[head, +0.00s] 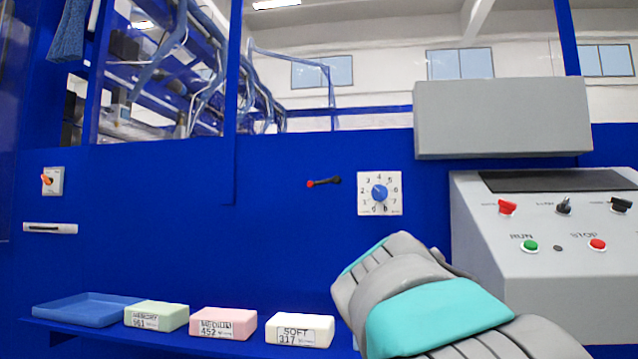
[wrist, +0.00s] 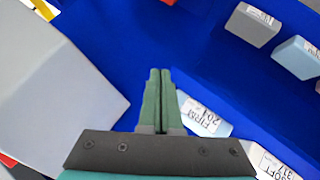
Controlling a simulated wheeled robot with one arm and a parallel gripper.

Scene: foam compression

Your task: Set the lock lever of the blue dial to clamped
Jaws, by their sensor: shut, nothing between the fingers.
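The blue dial (head: 380,193) is a blue knob on a white square plate with numerals around it, on the blue panel in the head view. Just left of its plate is a small black lever (head: 326,181) with a red tip. It lies nearly level, with the red tip to the left. Its lock marking cannot be read. My gripper (wrist: 159,72) shows in the wrist view with its two green fingers shut together and nothing between them. In the head view my arm is below the dial and hides the fingers. Neither dial nor lever shows in the wrist view.
A blue tray (head: 85,308) and green (head: 156,315), pink (head: 223,323) and white (head: 300,330) foam blocks sit on a low ledge. A grey console (head: 540,260) with switches and buttons stands right. A grey box (head: 503,117) juts out above it. An orange-handled switch (head: 47,180) is far left.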

